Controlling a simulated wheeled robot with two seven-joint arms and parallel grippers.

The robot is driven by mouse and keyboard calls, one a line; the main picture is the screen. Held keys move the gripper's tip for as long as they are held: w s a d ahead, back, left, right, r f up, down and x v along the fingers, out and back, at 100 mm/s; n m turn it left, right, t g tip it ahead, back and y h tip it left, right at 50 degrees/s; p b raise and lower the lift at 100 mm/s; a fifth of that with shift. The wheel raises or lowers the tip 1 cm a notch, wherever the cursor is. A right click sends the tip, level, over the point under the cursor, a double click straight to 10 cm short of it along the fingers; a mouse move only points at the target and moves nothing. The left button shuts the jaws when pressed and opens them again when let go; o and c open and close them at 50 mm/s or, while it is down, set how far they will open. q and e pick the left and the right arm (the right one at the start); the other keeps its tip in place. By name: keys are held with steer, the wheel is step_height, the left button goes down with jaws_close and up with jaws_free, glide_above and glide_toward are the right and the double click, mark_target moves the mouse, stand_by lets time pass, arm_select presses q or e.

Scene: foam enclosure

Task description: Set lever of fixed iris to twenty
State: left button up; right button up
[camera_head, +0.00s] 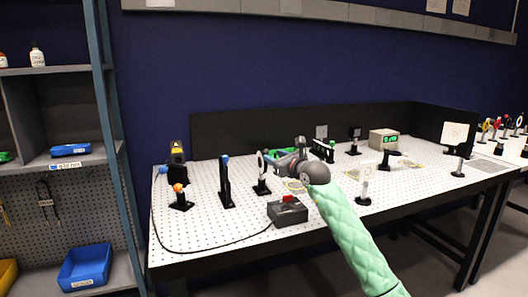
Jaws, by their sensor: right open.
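A thin ring-shaped mount (261,163), which looks like the iris, stands upright on a black post and base on the white perforated table. Its lever and any scale marks are too small to make out. My right gripper (272,154) is just right of the ring, level with its upper part. It is open, with its fingers pointing left towards the ring. I cannot tell whether a finger touches the ring or lever. My right arm's green sleeve (352,240) comes up from the bottom right. My left gripper is not in view.
A tall black post (225,182) and an orange-topped mount (180,197) stand left. A white plate mount (366,178) stands right of my arm.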

mark_target(268, 153)
steer(key=x, duration=0.5)
steer(key=shift+p, duration=0.3)
steer(key=shift+w+a, duration=0.25)
steer(key=shift+w, duration=0.15)
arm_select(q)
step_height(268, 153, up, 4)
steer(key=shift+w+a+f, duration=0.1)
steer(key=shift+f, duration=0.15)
arm_select(e)
jaws_close()
